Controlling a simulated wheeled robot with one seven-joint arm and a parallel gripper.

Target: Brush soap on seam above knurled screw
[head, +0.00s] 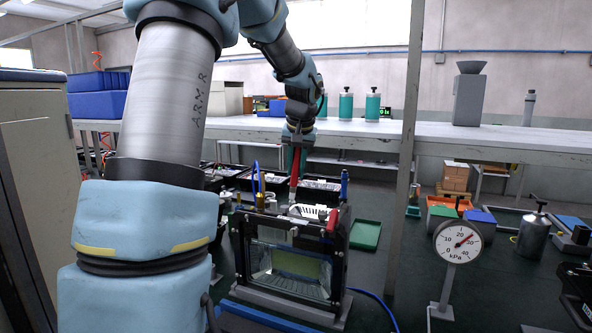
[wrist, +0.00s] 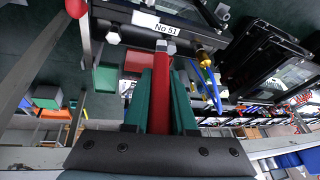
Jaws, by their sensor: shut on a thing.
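My gripper (head: 298,150) is shut on a red-handled brush (head: 294,176), which hangs down over the top of a black-framed floodlight housing (head: 290,268) with a glass front. In the wrist view the green fingers (wrist: 162,105) clasp the red handle (wrist: 163,85). The brush's pale tip (wrist: 168,48) lies close to the housing's dark top edge, by a label (wrist: 155,24) reading "No 51"; I cannot tell whether it touches. A brass fitting (wrist: 203,56) sits right of the tip. I cannot clearly pick out the knurled screw or any soap.
A dial gauge in kPa (head: 458,242) stands right of the housing on a post. A green tray (head: 365,235) lies behind right. A metal post (head: 407,150) rises nearby.

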